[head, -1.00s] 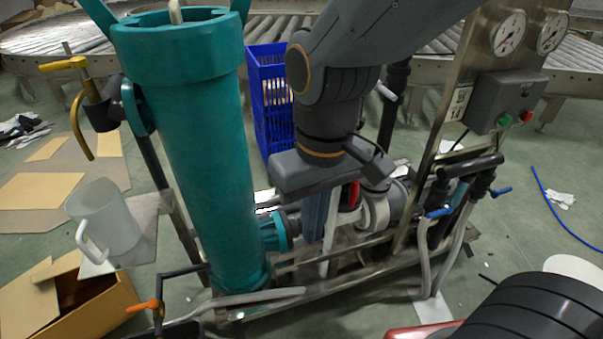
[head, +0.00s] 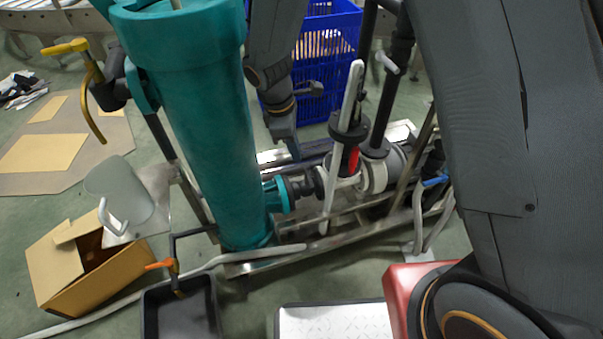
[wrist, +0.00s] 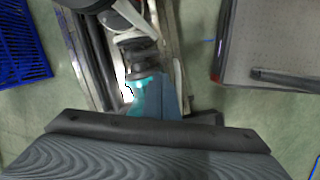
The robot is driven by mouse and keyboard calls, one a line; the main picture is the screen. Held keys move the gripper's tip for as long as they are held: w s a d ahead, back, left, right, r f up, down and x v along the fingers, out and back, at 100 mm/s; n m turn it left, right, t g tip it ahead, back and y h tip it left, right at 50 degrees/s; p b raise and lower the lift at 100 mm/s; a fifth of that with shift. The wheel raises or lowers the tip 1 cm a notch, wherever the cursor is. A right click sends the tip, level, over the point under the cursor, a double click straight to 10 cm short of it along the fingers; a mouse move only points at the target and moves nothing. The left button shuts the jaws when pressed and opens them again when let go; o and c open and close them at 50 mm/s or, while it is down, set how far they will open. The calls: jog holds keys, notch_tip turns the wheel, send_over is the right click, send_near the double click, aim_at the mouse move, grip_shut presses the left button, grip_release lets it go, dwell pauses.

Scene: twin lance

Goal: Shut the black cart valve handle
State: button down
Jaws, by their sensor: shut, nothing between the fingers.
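The valve on the metal cart frame shows in the head view as a black fitting (head: 348,130) with a red part below it and a pale pipe beside it. A pale grey lever (head: 388,62) sits on the black upright pipe to its right. I cannot tell for sure which part is the black handle. My gripper (head: 294,152) is shut and empty, pointing down between the teal cylinder (head: 205,110) and the valve, apart from the black fitting. In the wrist view, my fingers (wrist: 172,92) overlap the view of a teal flange (wrist: 147,97); contact cannot be told.
A blue crate (head: 318,55) stands behind. Blue-handled valves (head: 435,181) are on the cart's right. My arm covers the right side.

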aim_at(309, 184)
notch_tip(309, 184, down, 15)
jog(key=w+d+n, duration=0.2)
jog(key=shift+w+n, duration=0.3)
jog(key=shift+n, duration=0.1)
dwell(0.4)
